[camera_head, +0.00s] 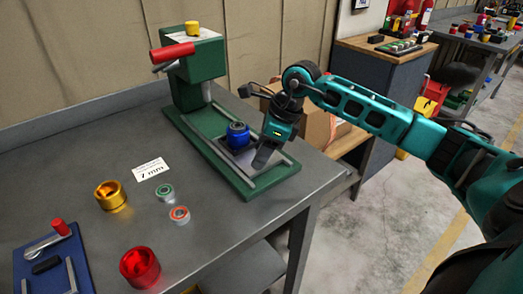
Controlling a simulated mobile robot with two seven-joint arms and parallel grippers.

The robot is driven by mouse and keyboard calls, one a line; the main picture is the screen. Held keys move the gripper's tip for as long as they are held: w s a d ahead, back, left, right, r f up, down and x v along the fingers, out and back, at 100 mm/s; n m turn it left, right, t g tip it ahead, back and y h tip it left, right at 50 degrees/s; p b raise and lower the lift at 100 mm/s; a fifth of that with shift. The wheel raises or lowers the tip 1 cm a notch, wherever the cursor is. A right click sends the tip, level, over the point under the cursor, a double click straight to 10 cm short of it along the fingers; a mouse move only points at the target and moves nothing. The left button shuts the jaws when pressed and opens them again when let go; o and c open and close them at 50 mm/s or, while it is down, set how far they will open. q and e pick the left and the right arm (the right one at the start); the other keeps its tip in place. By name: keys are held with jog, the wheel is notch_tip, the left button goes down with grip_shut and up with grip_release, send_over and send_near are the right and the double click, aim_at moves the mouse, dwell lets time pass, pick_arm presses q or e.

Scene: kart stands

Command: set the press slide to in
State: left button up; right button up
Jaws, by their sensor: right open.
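The green press (192,75) stands on the grey bench, with a red lever handle and a yellow knob on its head. Its long base (190,130) has rails running toward the lower right. The dark slide plate (228,153) lies between the rails, out in front of the press ram. A blue ring-shaped part (238,138) sits on the slide. My right gripper (262,160) is open and points down at the slide's right side, close to the blue part. I cannot tell whether it touches the slide. My left gripper is not in view.
On the bench are a gold ring (111,198), a red ring (140,269), two small bearings (180,215), a white label (151,169) reading "7 mm" and a blue fixture (50,262). A cardboard box (318,125) stands behind my right gripper. The bench's right edge is near.

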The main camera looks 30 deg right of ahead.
jog(key=shift+a+f, duration=0.1)
jog(key=shift+f, duration=0.1)
grip_shut()
dwell(0.5)
jog(key=shift+w, duration=0.1)
